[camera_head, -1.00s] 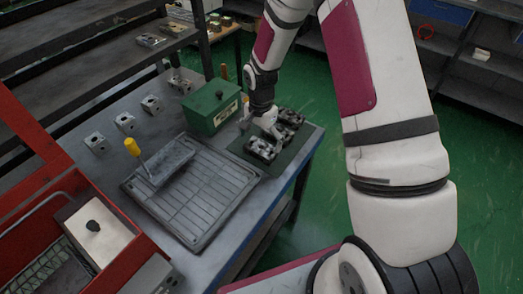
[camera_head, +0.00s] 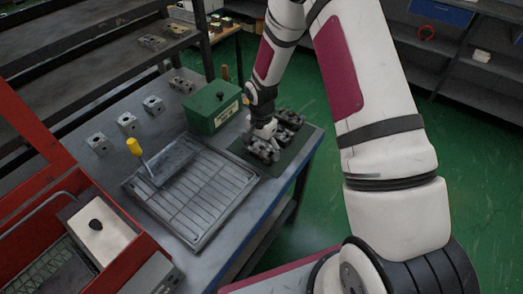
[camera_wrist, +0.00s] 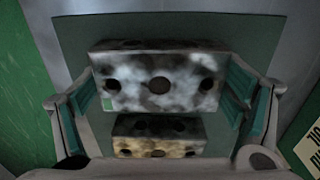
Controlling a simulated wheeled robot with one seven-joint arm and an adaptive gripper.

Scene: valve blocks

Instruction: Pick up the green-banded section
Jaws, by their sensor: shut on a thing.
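A grey mottled valve block with several dark holes (camera_wrist: 158,84) fills the middle of the wrist view. A small green patch shows at its lower left edge. My gripper (camera_wrist: 163,90) has a teal-padded finger at each end of this block and is shut on it. A second block (camera_wrist: 158,137), with a yellowish face, shows below it, outside the grip. In the head view my gripper (camera_head: 263,136) is down at the nearest block (camera_head: 261,152) on the dark mat. I cannot tell there whether the block is clear of the mat.
Another block (camera_head: 290,118) sits behind on the dark green mat (camera_head: 285,150). A green box (camera_head: 213,108) stands left of the gripper. Small blocks (camera_head: 127,123) line the bench's left side.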

